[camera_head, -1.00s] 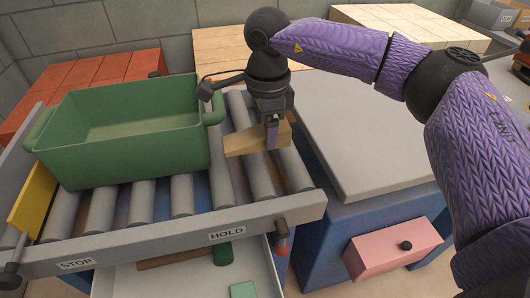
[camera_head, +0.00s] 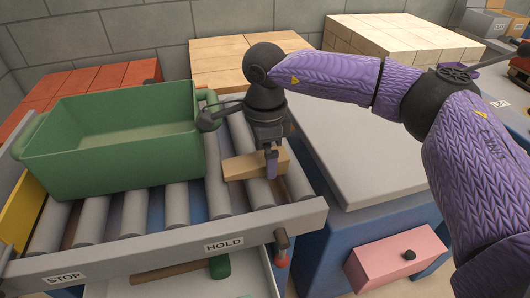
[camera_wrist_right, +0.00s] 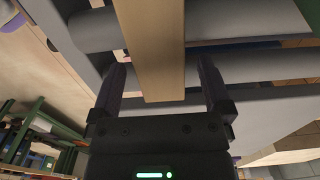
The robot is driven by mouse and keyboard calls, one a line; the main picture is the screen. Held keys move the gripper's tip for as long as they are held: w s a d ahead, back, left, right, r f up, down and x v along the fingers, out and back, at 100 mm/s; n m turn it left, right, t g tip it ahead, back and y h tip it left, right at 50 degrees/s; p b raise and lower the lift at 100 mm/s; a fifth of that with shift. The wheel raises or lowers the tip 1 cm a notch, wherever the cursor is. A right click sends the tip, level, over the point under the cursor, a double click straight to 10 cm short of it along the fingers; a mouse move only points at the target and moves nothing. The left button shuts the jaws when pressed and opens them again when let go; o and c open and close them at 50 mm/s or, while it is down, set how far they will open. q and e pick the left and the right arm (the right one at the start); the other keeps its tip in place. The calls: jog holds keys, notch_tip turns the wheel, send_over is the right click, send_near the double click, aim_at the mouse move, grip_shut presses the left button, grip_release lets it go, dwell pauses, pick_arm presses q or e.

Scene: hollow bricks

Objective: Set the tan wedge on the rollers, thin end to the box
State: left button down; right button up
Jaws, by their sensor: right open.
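The tan wedge (camera_head: 241,168) lies on the grey rollers (camera_head: 238,133) of the conveyor, to the right of the green box (camera_head: 112,155) and apart from it. Its left end faces the box; the head view does not clearly show which end is thinner. My right gripper (camera_head: 271,163) reaches down over the wedge's right part. In the right wrist view the wedge (camera_wrist_right: 152,60) runs between the two spread fingers (camera_wrist_right: 160,90), with gaps on both sides. My left gripper is not in view.
The front rail (camera_head: 160,250) carries STOP and HOLD labels. A grey-topped cabinet (camera_head: 365,160) with a pink drawer (camera_head: 385,266) stands to the right. A yellow plate (camera_head: 20,215) is at the box's left. Bare rollers lie in front of the box.

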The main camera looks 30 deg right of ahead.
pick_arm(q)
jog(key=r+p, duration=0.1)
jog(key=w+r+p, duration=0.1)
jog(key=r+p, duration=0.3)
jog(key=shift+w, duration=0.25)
pick_arm(e)
notch_tip(320, 180, up, 12)
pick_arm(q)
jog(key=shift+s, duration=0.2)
pick_arm(e)
jog(key=shift+f, duration=0.1)
